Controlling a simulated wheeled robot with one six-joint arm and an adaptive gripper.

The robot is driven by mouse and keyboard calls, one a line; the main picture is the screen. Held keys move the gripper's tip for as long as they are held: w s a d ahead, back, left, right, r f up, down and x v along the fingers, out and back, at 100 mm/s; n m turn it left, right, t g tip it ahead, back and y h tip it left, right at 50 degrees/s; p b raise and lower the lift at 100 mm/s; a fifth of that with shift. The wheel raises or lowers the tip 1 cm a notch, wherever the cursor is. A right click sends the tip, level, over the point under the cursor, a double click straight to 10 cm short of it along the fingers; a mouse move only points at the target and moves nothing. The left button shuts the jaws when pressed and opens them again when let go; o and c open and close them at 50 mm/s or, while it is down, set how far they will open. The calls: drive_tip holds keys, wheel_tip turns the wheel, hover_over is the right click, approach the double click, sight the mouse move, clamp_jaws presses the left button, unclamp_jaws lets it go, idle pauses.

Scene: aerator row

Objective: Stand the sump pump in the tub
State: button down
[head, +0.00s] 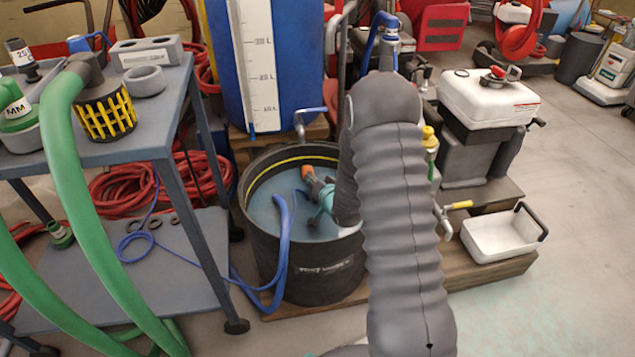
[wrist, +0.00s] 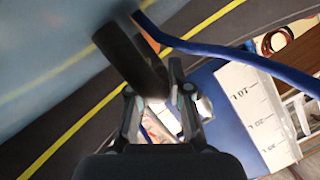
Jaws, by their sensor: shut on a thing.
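The round black tub (head: 335,285) stands on a low wooden base, with a yellow line around its inner wall and bluish water inside. My gripper (wrist: 156,88) is shut on a dark cylindrical part of the sump pump (wrist: 122,48) in the wrist view. In the head view the hand reaches down inside the tub's right side, by an orange part of the pump (head: 309,173). My arm hides much of the pump. I cannot tell whether it touches the bottom or stands upright.
A blue hose (head: 283,245) hangs over the tub's front rim; it also crosses the wrist view (wrist: 235,62). A grey cart (head: 150,150) with a green hose (head: 75,170) stands left. A blue tank (head: 224,70) stands behind. A white tray (head: 500,238) sits right, with open floor beyond.

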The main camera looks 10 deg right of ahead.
drive_tip(key=shift+f, duration=0.25)
